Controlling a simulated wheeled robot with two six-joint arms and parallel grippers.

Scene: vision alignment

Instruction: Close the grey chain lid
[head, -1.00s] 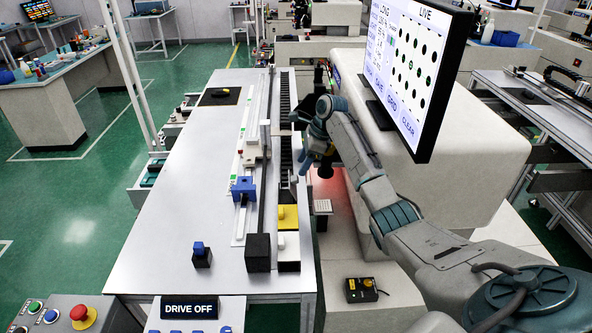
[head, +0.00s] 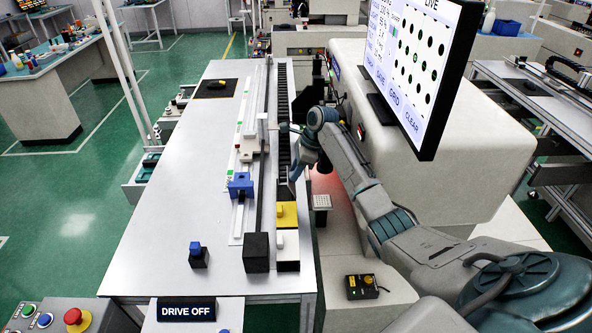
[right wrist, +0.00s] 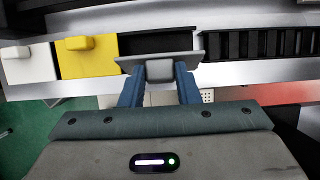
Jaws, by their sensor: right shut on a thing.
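The grey lid (right wrist: 185,62) is a flat plate with a grey knob. My right gripper (right wrist: 160,80) is shut on this knob, with one blue finger on each side. The lid lies just beyond the yellow lid (right wrist: 88,57), and a dark gap of the chain channel shows behind it. In the head view my right gripper (head: 298,165) reaches down over the channel, beyond the yellow lid (head: 287,215). The lid's exact tilt is hard to tell there. My left gripper is out of view.
A white lid (head: 288,246) stands at the near end, beside a black block (head: 256,252). The black chain (head: 283,95) runs away along the channel. A blue carriage part (head: 240,185) is to the left. The monitor (head: 415,75) and machine housing are close on the right.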

